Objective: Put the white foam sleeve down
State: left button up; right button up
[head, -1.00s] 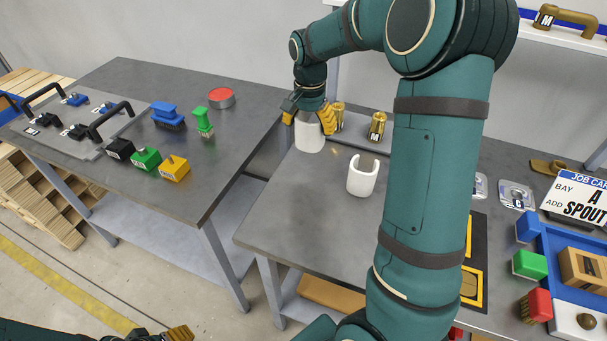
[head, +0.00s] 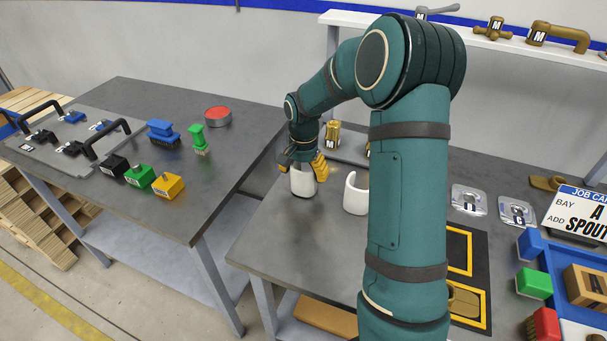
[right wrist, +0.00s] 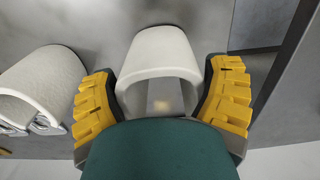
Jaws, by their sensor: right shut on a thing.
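My right gripper (head: 303,170) is shut on a white foam sleeve (head: 303,184), gripping it from above, with the sleeve upright near the left edge of the right-hand bench (head: 275,235). Its lower end is at or just above the bench top; I cannot tell if it touches. In the right wrist view the yellow fingers (right wrist: 165,100) stand on both sides of the held sleeve (right wrist: 165,52). A second white sleeve (head: 354,195), open on one side, stands to the right, apart from it and partly hidden by my arm. My left gripper is out of view.
Brass fittings (head: 332,136) stand on a grey tray behind the held sleeve. A separate bench (head: 215,190) at left carries colored blocks and a red disc (head: 217,116). Clear bench top lies in front of the sleeves. My arm hides the middle.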

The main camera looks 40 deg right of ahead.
jog(key=shift+f, duration=0.15)
jog(key=o, duration=0.7)
notch_tip(320, 180, up, 12)
jog(key=shift+r+p, duration=0.1)
jog(key=shift+p, duration=1.15)
